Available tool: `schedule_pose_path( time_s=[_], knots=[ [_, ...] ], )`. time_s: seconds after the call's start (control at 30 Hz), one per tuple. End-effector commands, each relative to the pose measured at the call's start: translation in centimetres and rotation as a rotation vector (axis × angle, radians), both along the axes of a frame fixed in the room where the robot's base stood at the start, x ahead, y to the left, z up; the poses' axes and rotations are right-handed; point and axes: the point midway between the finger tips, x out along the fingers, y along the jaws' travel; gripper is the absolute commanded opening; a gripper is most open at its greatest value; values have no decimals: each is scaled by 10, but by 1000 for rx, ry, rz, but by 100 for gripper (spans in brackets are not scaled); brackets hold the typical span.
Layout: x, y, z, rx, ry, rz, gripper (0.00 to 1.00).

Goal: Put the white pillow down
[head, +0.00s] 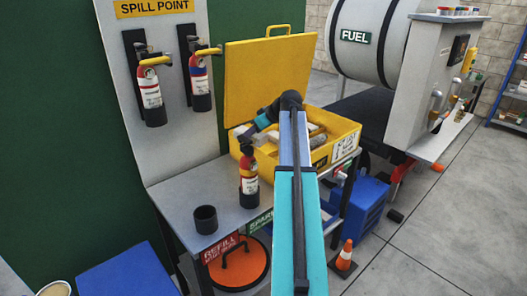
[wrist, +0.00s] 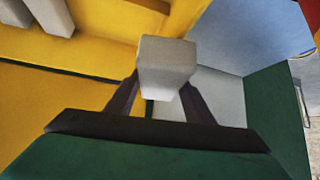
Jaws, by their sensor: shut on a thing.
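The white pillow (wrist: 166,62) is a small pale block between the two dark fingers of my gripper (wrist: 160,95) in the wrist view. My gripper is shut on it. In the head view my gripper (head: 244,134) is at the left rim of the open yellow bin (head: 300,165), partly hidden by my own arm. I cannot tell from these views whether the pillow touches anything below. Two more pale pillows (wrist: 50,15) lie inside the yellow bin at the top left of the wrist view.
A red extinguisher (head: 249,178) stands on the grey bench (head: 180,190) in front of the bin, near a black cup (head: 205,219). Two extinguishers (head: 151,95) hang on the panel. The bin's yellow lid (head: 265,75) stands open. The bench's left part is clear.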

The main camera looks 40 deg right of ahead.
Motion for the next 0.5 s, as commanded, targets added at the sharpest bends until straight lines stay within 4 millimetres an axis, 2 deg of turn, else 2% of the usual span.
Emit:
schedule_pose_path(
  time_s=[0.03, 0.2, 0.4, 0.5],
  knots=[
    [-11, -17, 2, 0, 0, -24, 22],
    [-48, -63, 6, 0, 0, -96, 22],
    [-90, -105, 8, -1, 0, -169, 22],
    [-108, -121, -2, 1, 1, -199, 22]
  ],
)
